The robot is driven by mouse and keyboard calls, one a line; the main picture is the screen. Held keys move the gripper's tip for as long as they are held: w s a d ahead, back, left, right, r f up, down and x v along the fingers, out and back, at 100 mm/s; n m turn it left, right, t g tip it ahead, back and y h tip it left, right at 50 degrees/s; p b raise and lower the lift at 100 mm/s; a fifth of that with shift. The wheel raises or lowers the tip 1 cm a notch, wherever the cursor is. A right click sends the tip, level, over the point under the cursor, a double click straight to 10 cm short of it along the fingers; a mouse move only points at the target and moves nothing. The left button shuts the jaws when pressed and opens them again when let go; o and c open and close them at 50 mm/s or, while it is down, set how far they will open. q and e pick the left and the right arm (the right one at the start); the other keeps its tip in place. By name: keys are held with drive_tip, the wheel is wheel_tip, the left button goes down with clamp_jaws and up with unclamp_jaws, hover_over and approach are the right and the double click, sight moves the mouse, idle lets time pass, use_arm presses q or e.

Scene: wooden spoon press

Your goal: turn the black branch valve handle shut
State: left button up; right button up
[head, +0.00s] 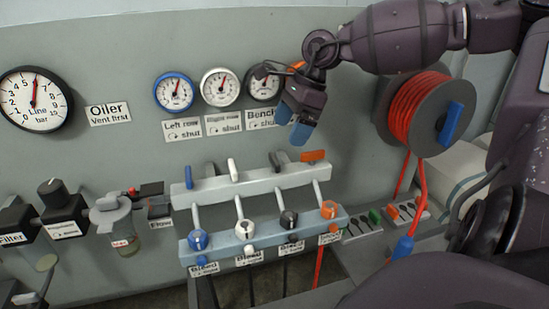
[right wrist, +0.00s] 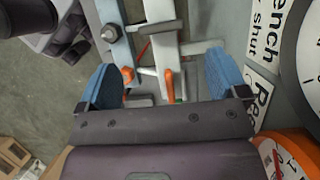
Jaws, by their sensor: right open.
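The black branch valve handle (head: 275,160) stands upright on the pale upper manifold bar (head: 255,183), between the white and orange handles. In the right wrist view the black handle (right wrist: 160,33) lies across the bar, beyond the fingertips. My right gripper (head: 293,122) is open and empty, above the right part of the bar and apart from the handle. Its blue fingers show in the right wrist view (right wrist: 162,80), with the orange handle between them in the picture. My left gripper is not in view.
A blue handle (head: 188,176), a white handle (head: 232,169) and an orange handle (head: 313,155) share the bar. Bleed knobs sit on the lower bar (head: 221,243). Gauges (head: 220,87) are on the wall. A red hose reel (head: 425,110) stands right of my gripper.

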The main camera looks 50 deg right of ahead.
sight(276, 158)
drive_tip(key=b+x, duration=0.2)
drive_tip(key=x, duration=0.5)
drive_tip(key=shift+w+f+b, duration=0.1)
drive_tip(key=shift+f+b, duration=0.05)
drive_tip(key=shift+b, duration=0.25)
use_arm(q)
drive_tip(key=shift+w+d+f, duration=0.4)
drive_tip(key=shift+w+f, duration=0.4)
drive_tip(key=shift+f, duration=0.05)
use_arm(e)
drive_tip(key=shift+a+f, duration=0.15)
drive_tip(key=shift+f, duration=0.2)
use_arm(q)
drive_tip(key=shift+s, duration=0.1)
use_arm(e)
drive_tip(key=c, duration=0.9)
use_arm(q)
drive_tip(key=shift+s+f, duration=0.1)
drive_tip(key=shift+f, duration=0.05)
use_arm(e)
drive_tip(key=shift+c, duration=0.2)
